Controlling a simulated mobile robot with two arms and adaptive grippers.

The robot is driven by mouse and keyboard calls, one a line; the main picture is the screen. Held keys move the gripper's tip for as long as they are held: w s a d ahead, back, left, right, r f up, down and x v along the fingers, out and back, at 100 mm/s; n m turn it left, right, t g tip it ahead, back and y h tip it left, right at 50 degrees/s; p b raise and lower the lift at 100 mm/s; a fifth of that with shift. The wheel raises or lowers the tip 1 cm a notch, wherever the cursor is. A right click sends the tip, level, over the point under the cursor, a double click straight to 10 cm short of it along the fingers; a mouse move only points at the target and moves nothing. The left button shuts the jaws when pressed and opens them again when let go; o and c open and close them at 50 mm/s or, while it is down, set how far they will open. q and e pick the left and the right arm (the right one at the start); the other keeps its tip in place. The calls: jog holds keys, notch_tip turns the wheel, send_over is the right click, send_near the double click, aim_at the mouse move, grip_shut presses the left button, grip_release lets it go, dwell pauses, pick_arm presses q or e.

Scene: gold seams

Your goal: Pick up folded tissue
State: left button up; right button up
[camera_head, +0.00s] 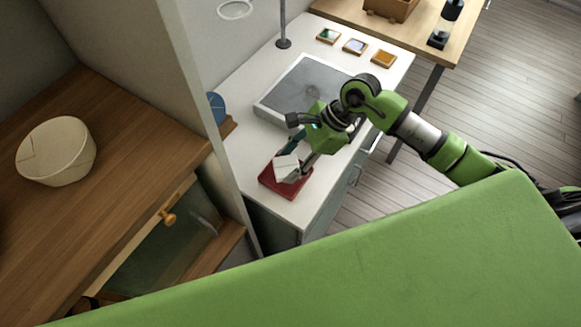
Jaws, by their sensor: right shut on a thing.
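The folded tissue (286,167) is a small white folded piece over a red tray (270,181) near the front corner of the white table. My right gripper (295,165) reaches down from the upper right and is shut on the tissue. The tissue looks tilted. I cannot tell whether it still touches the tray. Part of the tissue is hidden by the gripper fingers. My left gripper is not in view.
The white table (232,147) also holds a grey framed panel (290,92) and several small square dishes (354,46) behind. A cream bowl (55,152) stands on the wooden cabinet at left. A pale upright panel edge separates the cabinet from the table.

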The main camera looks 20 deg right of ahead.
jog(key=s+a+r+b, duration=0.3)
jog(key=s+r, duration=0.6)
jog(key=s, duration=0.4)
jog(key=shift+b, duration=0.55)
jog(key=shift+c, duration=0.3)
jog(key=shift+c, duration=0.9)
